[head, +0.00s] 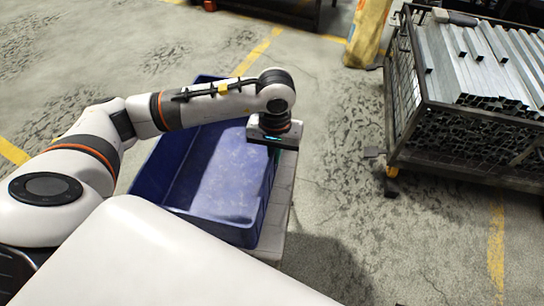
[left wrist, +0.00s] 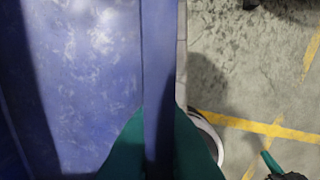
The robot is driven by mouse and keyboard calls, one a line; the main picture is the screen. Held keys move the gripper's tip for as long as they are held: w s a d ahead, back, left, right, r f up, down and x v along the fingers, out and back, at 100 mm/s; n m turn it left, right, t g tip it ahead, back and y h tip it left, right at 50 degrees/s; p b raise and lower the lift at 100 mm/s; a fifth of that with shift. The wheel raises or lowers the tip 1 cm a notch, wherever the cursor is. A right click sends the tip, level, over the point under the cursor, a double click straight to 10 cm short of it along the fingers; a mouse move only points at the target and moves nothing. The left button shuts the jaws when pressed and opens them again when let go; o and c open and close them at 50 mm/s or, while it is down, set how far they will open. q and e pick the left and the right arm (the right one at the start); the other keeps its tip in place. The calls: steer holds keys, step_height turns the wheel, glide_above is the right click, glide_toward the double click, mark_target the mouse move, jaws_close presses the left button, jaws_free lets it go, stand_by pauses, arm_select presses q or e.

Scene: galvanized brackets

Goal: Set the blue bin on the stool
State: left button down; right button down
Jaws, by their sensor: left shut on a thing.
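The blue bin (head: 215,175) is an open, empty-looking rectangular tub in the middle of the head view, partly hidden by my left arm and my white body. My left gripper (head: 277,143) is at the bin's right wall. In the left wrist view its teal fingers (left wrist: 160,140) straddle the wall of the bin (left wrist: 90,70) and are shut on it. A pale, narrow surface (head: 277,212) shows under and beside the bin's right side; I cannot tell for sure whether it is the stool. A teal-tipped dark part (left wrist: 270,161), seemingly my right gripper, is cut off in the left wrist view.
A wire-mesh cage (head: 425,130) holding galvanized metal profiles (head: 490,60) stands at the right. Dark furniture legs show at the top.

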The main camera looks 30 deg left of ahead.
arm_select(q)
step_height(320, 180, down, 3)
steer(key=shift+f, duration=0.25)
arm_select(e)
steer(key=shift+w+v, duration=0.2)
steer(key=shift+v, duration=0.65)
arm_select(q)
steer(key=shift+b, duration=0.3)
arm_select(e)
steer(key=shift+r, duration=0.1)
arm_select(q)
steer(key=c, duration=2)
jaws_free()
steer(key=shift+f, duration=0.1)
steer(key=o, duration=0.4)
arm_select(e)
steer(key=shift+w+r, duration=0.1)
steer(key=shift+r, duration=0.25)
steer(key=shift+f, duration=0.1)
